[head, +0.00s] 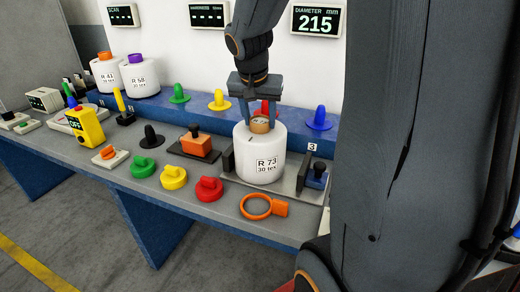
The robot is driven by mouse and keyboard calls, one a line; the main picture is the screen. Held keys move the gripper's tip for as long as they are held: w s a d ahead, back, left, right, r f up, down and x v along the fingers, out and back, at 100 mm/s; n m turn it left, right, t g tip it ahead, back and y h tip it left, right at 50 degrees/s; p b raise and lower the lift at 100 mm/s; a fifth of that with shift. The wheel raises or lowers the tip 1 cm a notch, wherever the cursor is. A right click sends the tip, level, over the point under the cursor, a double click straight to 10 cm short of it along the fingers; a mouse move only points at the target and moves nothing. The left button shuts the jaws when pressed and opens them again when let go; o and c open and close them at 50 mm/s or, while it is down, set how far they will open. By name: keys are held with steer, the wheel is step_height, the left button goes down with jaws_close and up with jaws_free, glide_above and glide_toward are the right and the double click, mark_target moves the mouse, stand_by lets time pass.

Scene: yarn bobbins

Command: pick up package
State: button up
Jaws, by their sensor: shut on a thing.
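A white yarn package (258,160) labelled R 73, 30 tex stands upright near the middle of the bench, between dark upright plates on a grey base. The gripper is shut on the package by this core. Two more white packages stand at the back left: R 41 (106,75) with an orange top and R 58 (139,78) with a purple top. I cannot tell whether the R 73 package touches its base.
Coloured cones (319,119) stand on the blue ledge behind. Green, yellow and red knobs (173,177), an orange ring (257,207) and an orange block (196,143) lie around the package. A yellow OFF box (86,126) stands left. My arm blocks the right side.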

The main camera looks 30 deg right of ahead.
jaws_close()
steer(key=shift+w+r, duration=0.1)
steer(key=shift+s+a+r, duration=0.4)
steer(key=shift+r, duration=0.15)
steer(key=s+a+r+b, duration=0.1)
steer(key=s+a+r, duration=0.6)
steer(key=s+a, duration=0.1)
steer(key=shift+s+a, duration=0.4)
steer(key=shift+s, duration=0.35)
